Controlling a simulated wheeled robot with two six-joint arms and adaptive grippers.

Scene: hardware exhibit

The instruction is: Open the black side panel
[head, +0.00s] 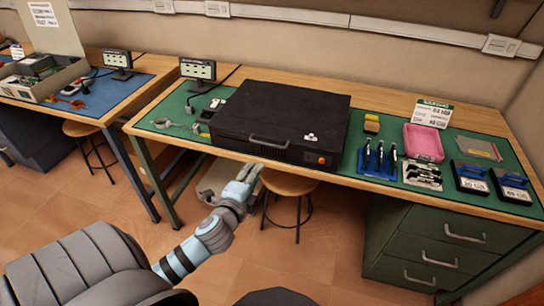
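A large black case (280,112) lies flat on the green mat of the workbench, with its front edge near the bench's front edge. A grey bar handle (268,143) sits on its front side, and an orange button (321,160) is at the front right corner. No open gap shows in the black panel. My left gripper (250,172), light blue and grey, is in front of the bench edge, below and left of the handle, apart from it. Its fingers are too small to tell whether they are open. My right gripper is not in view.
A wooden stool (288,183) stands under the bench behind my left gripper. Screwdrivers (379,157), a pink tray (423,142) and two blue-handled boxes (470,176) lie right of the case. Green drawers (440,245) fill the lower right. A small display (198,69) stands behind left.

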